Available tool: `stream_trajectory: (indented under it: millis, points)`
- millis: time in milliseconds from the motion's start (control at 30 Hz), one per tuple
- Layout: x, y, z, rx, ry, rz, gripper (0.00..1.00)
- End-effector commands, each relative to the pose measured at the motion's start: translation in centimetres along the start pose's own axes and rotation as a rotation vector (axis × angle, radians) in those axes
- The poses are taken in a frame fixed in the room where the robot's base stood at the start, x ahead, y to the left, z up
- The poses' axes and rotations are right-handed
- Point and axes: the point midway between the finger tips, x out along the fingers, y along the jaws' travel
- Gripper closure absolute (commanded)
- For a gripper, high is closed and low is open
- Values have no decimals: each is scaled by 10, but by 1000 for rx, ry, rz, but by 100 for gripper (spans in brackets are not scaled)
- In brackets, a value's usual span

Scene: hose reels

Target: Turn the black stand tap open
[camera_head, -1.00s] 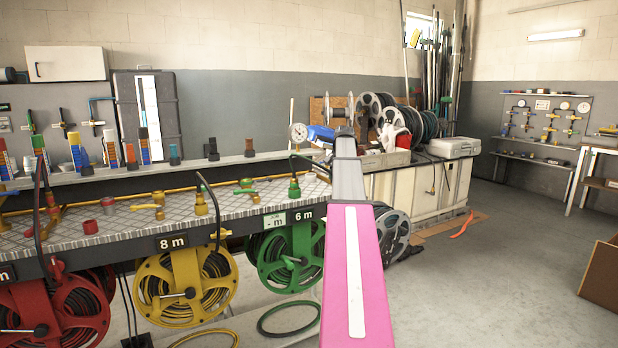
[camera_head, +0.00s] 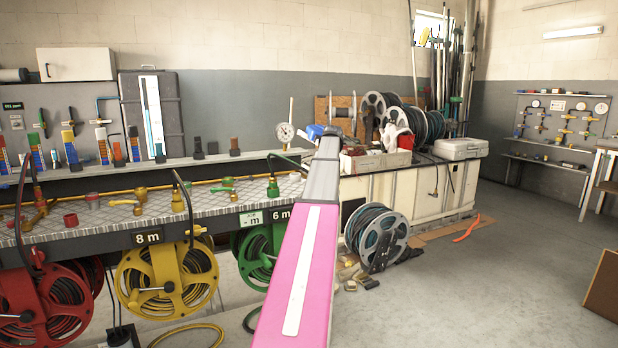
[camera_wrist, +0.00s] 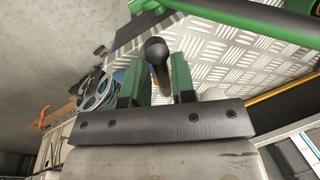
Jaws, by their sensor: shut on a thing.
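In the wrist view, the black tap's handle (camera_wrist: 156,50), a dark lever with a rounded end, stands between the two green fingers of my gripper (camera_wrist: 158,74). The gripper is shut on it. The handle runs down between the fingers toward the dark palm bar. The rest of the tap is not clear in this view. In the head view, my pink and grey arm covers the gripper and the tap.
Ribbed metal plate (camera_wrist: 222,55) lies behind the handle, with a green pipe (camera_wrist: 280,20) close by. In the head view, yellow (camera_head: 165,283) and red (camera_head: 40,308) hose reels hang below the bench at left. Open floor (camera_head: 490,290) is at right.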

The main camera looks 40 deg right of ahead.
Motion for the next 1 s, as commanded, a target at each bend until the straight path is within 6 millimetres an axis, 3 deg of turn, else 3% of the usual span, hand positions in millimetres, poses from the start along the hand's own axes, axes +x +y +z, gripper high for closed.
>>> stream_trajectory:
  millis: [400,1000]
  points:
    - [-3,19,-2,-241,-48,-1,100]
    - [-4,21,-3,-303,-60,0,100]
